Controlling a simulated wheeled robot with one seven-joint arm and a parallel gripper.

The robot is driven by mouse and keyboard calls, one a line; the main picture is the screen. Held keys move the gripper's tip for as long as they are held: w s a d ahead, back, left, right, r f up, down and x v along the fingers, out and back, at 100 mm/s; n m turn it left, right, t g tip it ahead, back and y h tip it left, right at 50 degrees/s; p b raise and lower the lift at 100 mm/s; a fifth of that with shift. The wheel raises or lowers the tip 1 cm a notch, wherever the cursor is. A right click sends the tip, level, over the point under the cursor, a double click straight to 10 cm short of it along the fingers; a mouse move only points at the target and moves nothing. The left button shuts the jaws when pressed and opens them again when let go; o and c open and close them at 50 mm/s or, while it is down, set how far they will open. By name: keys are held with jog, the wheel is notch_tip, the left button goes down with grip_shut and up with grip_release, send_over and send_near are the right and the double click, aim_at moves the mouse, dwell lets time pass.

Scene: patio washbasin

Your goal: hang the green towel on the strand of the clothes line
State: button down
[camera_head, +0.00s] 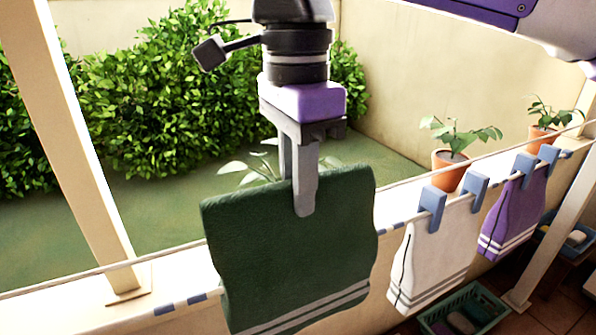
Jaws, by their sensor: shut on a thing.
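The green towel (290,260) hangs from my gripper (303,205), whose fingers are shut on its top edge. Two pale stripes run near its lower edge. The strand of the clothes line (100,270) runs from lower left to upper right and passes behind the towel in the picture. I cannot tell whether the towel touches the strand.
A post (75,140) stands at the left and another post (555,225) at the right. A low wall (180,275) runs behind the strand. Potted plants (451,170) stand at the back right. A green basket (465,310) is below the white towel. The strand left of the green towel is bare.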

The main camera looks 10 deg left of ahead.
jog(key=shift+f+b, duration=3.1)
jog(key=shift+f, duration=3.5)
jog(key=c, duration=1.2)
grip_release()
jog(key=shift+r, duration=0.1)
notch_tip(320, 180, up, 9)
jog(key=p, duration=0.7)
jog(key=shift+p, duration=0.3)
